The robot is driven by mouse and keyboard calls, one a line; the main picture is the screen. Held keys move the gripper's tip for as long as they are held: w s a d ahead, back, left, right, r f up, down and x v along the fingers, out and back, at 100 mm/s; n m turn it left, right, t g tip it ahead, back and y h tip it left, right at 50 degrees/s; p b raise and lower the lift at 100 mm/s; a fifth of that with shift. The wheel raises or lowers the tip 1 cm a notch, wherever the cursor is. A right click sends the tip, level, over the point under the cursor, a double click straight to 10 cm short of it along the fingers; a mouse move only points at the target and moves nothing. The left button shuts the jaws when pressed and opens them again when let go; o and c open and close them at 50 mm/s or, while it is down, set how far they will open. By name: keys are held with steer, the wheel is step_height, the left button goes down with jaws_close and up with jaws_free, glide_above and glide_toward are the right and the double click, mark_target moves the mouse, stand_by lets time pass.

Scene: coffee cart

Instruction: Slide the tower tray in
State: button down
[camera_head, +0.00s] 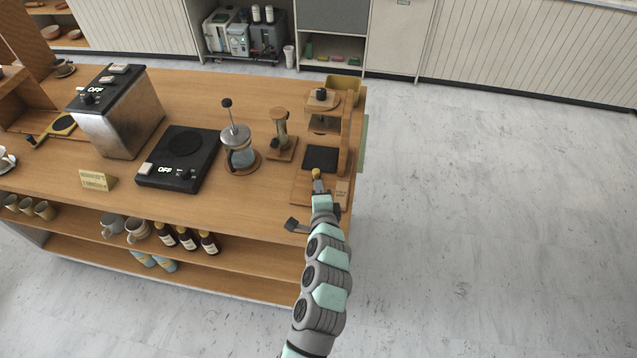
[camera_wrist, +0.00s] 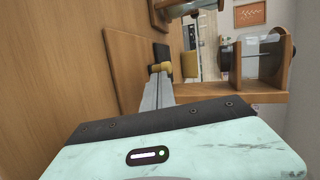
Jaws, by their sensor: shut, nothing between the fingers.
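The wooden tower (camera_head: 345,130) stands at the right end of the counter. Its black square tray (camera_head: 320,157) sits low above the wooden base (camera_head: 303,190), with a brass knob (camera_head: 316,174) on its near side. The tray's dark edge (camera_wrist: 161,50) and the knob (camera_wrist: 162,68) also show in the wrist view. My gripper (camera_head: 318,185) is shut and empty, its fingertips right at the near side of the knob. In the wrist view the fingertips (camera_wrist: 158,77) point straight at the knob; whether they touch it I cannot tell.
A small wooden stand (camera_head: 281,140) and a French press (camera_head: 239,150) are left of the tower. A black hot plate (camera_head: 180,158) and a steel machine (camera_head: 118,122) stand further left. A yellow bin (camera_head: 343,86) is behind the tower. Open floor lies to the right.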

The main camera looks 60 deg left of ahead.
steer(key=v, duration=1.1)
steer(key=shift+s+d+f, duration=0.2)
steer(key=shift+d+f, duration=0.05)
steer(key=shift+d, duration=0.1)
